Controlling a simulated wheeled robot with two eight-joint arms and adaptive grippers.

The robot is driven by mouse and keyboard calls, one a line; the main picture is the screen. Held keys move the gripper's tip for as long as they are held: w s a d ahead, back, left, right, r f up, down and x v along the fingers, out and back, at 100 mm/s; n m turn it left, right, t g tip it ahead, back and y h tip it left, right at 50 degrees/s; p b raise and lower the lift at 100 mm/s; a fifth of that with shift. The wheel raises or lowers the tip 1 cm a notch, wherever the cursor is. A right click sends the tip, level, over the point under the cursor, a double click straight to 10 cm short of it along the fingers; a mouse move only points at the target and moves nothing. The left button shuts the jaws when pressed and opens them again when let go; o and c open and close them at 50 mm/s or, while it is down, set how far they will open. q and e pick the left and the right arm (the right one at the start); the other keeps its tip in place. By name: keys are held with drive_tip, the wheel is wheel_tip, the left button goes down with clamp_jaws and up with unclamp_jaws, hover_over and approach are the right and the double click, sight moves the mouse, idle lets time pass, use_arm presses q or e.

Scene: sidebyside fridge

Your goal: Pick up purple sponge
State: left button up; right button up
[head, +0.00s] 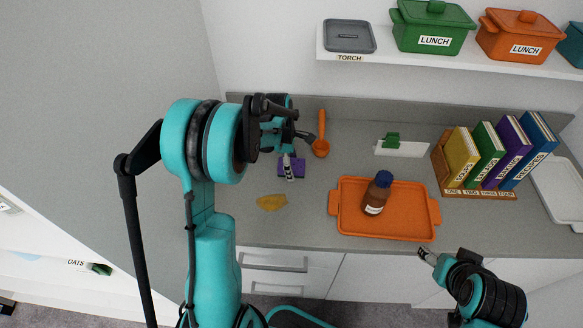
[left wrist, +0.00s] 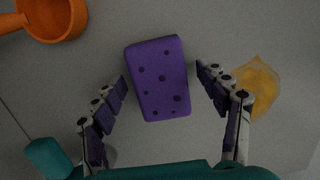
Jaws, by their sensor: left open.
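The purple sponge (head: 298,167) lies on the grey counter, partly hidden behind my left gripper in the head view. In the left wrist view the sponge (left wrist: 158,78) is a purple block with dark spots. My left gripper (head: 289,170) is above it, fingers pointing down. In the left wrist view its two fingers (left wrist: 161,80) are spread, one on each side of the sponge, with a gap on both sides. My right gripper (head: 427,256) is at the lower right, in front of the counter, away from the sponge; its fingers are too small to judge.
An orange ladle (head: 321,147) lies behind the sponge, and a yellow cloth-like piece (head: 271,202) lies in front. An orange tray (head: 345,224) with a brown bottle (head: 376,196) is to the right. A book rack (head: 478,193) stands farther right. The back wall limits room behind.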

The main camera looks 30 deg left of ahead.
sight(296, 165)
use_arm(q)
drive_tip(key=shift+f, duration=0.1)
idle(0.3)
drive_tip(key=c, duration=1)
drive_tip(key=shift+c, duration=0.2)
drive_tip(key=shift+r+p, duration=0.35)
drive_tip(key=shift+r, duration=0.2)
drive_tip(key=r, duration=0.2)
drive_tip(key=d+r+p, duration=0.1)
drive_tip(key=r, duration=0.1)
drive_tip(key=shift+r, duration=0.2)
drive_tip(key=d+r+p, duration=0.2)
drive_tip(key=d+r, duration=0.4)
drive_tip(key=d, duration=0.4)
drive_tip(key=shift+s+d, duration=0.3)
drive_tip(key=shift+s, duration=0.1)
